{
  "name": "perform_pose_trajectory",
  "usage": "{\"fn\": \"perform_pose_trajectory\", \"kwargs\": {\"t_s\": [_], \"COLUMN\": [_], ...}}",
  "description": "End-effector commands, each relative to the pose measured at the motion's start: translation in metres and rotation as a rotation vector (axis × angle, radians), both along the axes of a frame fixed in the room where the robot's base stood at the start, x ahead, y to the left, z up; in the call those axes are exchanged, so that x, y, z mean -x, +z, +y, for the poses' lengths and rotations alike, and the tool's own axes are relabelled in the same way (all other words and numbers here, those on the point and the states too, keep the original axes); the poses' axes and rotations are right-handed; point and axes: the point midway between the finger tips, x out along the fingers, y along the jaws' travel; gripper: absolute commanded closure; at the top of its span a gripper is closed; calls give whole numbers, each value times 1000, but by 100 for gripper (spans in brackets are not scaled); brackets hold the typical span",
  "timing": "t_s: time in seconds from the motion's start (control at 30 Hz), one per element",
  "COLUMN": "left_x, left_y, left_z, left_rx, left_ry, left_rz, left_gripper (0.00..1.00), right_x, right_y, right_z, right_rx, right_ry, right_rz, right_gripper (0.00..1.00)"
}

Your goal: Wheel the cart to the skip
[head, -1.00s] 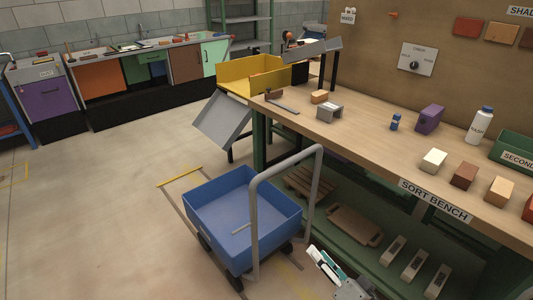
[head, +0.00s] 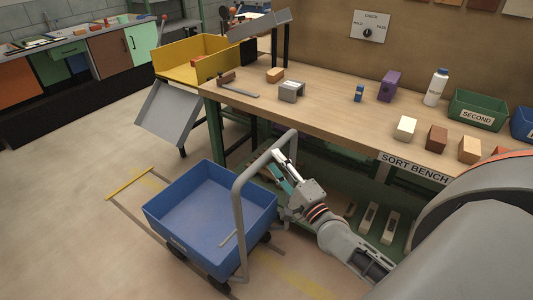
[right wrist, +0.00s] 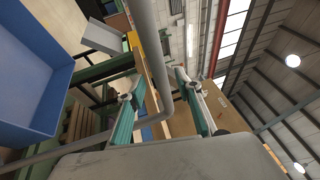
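The blue cart (head: 205,215) stands on the floor left of the sort bench, with a grey tubular push handle (head: 240,200) on its right side. A short light bar lies in its right part. My right gripper (head: 272,160) is at the upper right part of the handle. In the right wrist view its two teal-padded fingers (right wrist: 155,88) are apart, and the grey handle tube (right wrist: 143,30) passes between or just beyond them. Contact cannot be told. The cart's blue wall (right wrist: 30,80) is left there. My left gripper is not in view. Nothing seen is labelled as the skip.
The sort bench (head: 325,105) is close behind the handle. A yellow bin (head: 190,65) with a grey sloping panel (head: 170,112) stands at the bench's left end. A yellow-ended floor frame (head: 130,183) lies left of the cart. The floor at left is clear.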

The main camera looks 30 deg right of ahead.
Motion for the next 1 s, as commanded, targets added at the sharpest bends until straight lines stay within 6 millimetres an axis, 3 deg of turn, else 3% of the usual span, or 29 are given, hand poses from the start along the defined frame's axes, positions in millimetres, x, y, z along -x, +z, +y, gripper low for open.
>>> {"fn": "perform_pose_trajectory", "kwargs": {"t_s": [0.1, 0.3, 0.67, 0.8, 1.0], "left_x": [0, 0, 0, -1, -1], "left_y": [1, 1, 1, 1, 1], "left_z": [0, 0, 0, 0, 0], "left_rx": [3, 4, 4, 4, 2], "left_ry": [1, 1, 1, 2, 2], "left_rz": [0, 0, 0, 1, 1], "left_gripper": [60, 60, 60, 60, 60], "right_x": [-19, -39, -43, -43, -44], "right_y": [5, 7, 7, 7, 7], "right_z": [0, 0, 0, 0, 0], "right_rx": [-2, 1, 2, 2, 2], "right_ry": [-1, 0, 1, 1, 1], "right_rz": [-2, 1, 2, 2, 2], "right_gripper": [66, 66, 66, 100, 100]}}
